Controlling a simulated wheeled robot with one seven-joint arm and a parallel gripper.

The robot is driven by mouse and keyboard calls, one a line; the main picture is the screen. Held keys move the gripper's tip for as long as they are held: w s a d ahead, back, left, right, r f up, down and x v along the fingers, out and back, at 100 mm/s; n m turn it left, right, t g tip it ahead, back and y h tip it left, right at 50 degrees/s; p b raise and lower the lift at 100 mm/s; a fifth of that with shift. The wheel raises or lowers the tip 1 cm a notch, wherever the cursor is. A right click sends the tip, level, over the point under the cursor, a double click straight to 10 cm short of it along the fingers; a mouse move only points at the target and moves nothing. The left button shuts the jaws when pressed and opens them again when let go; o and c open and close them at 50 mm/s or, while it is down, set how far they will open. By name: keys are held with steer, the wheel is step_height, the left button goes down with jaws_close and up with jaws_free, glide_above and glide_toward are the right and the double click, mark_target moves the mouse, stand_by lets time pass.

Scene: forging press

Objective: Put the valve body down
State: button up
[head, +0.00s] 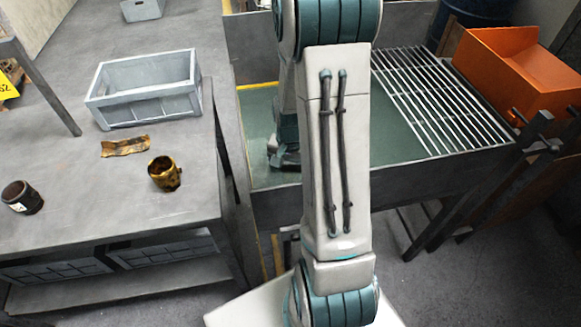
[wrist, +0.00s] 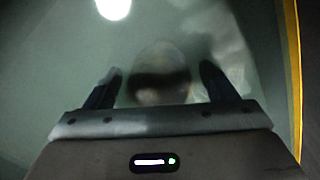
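My gripper (wrist: 161,70) shows in the wrist view with its two dark fingers apart, over a grey-green surface. Between the fingers is a blurred, rounded shape (wrist: 160,92) with a dark band across it. I cannot tell whether it is the valve body, nor whether the fingers touch it. A brass-coloured, hollow fitting (head: 164,174) stands on the grey table at left. A dark cylindrical piece with a white label (head: 22,197) lies near it.
A grey crate (head: 147,112) and a crumpled brown strip (head: 125,146) are on the table (head: 95,200). A bar grate (head: 440,100) covers the tank's right side. An orange bin (head: 515,70) stands beyond the grate. A yellow edge (wrist: 293,70) runs along the wrist view's right.

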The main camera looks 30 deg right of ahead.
step_height(320, 180, up, 12)
steer(key=p, duration=0.2)
steer(key=s+a+r+n+t, duration=0.2)
steer(key=s+a+r+n, duration=0.6)
steer(key=s+a, duration=0.3)
steer(key=shift+s+a+r+n, duration=0.4)
steer(key=shift+s+r, duration=0.1)
steer(key=shift+r, duration=0.35)
